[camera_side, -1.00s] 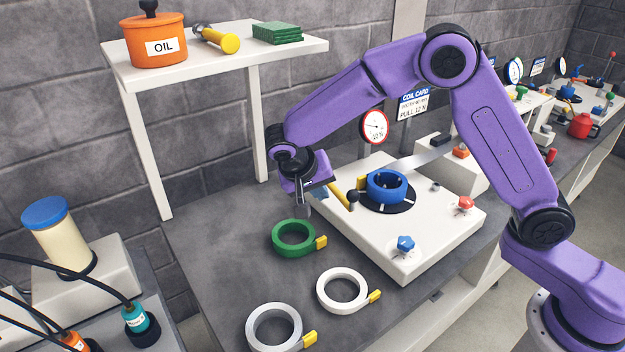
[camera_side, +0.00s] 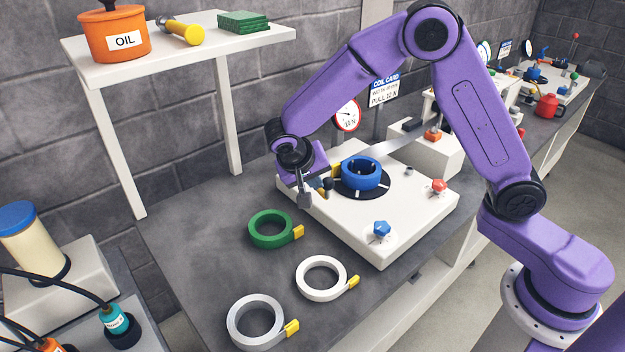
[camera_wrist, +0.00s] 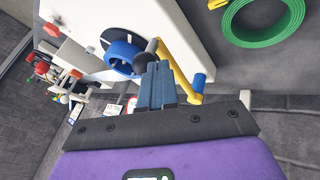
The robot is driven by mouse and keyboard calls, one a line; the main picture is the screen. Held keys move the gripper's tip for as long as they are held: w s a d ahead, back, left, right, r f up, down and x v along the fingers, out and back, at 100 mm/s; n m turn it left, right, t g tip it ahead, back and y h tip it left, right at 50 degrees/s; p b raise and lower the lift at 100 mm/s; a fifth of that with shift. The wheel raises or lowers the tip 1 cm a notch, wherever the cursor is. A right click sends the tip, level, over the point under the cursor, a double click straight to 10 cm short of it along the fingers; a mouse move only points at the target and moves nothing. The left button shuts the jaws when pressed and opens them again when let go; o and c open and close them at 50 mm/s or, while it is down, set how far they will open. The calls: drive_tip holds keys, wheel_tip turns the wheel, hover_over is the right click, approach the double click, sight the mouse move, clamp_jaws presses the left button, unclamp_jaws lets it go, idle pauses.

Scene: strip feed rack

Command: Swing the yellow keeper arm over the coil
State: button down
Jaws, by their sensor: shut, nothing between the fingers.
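The blue coil (camera_side: 361,173) sits on a black disc on the white feed plate (camera_side: 405,220), with a strip running from it to the back right. It also shows in the wrist view (camera_wrist: 121,54). The yellow keeper arm (camera_wrist: 181,70) lies beside the coil, not over it, with a black ball knob (camera_side: 328,184) at its coil-side end. In the side view my gripper mostly hides the arm. My gripper (camera_side: 304,202) is shut and empty, just left of the knob. In the wrist view its fingertips (camera_wrist: 157,66) are close to the knob; I cannot tell whether they touch.
Green (camera_side: 270,229), white (camera_side: 321,278) and grey (camera_side: 255,322) rings with yellow tabs lie on the table at the plate's left. Blue (camera_side: 381,230) and red (camera_side: 438,187) knobs stand on the plate. A shelf (camera_side: 180,45) stands behind left.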

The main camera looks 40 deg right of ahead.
drive_tip(key=shift+s+d+n, duration=0.25)
drive_tip(key=shift+d+n, duration=0.05)
drive_tip(key=shift+d, duration=0.45)
drive_tip(key=w+d+n+t+y, duration=0.1)
drive_tip(key=d+n+t+y, duration=0.1)
drive_tip(key=d+n, duration=0.3)
drive_tip(key=w+d+n+t+y, duration=0.1)
drive_tip(key=d+n, duration=0.4)
drive_tip(key=d, duration=0.6)
drive_tip(key=shift+w+d+t+y, duration=0.4)
drive_tip(key=shift+t+y, duration=0.3)
drive_tip(key=shift+y, duration=0.1)
drive_tip(key=shift+d, duration=0.1)
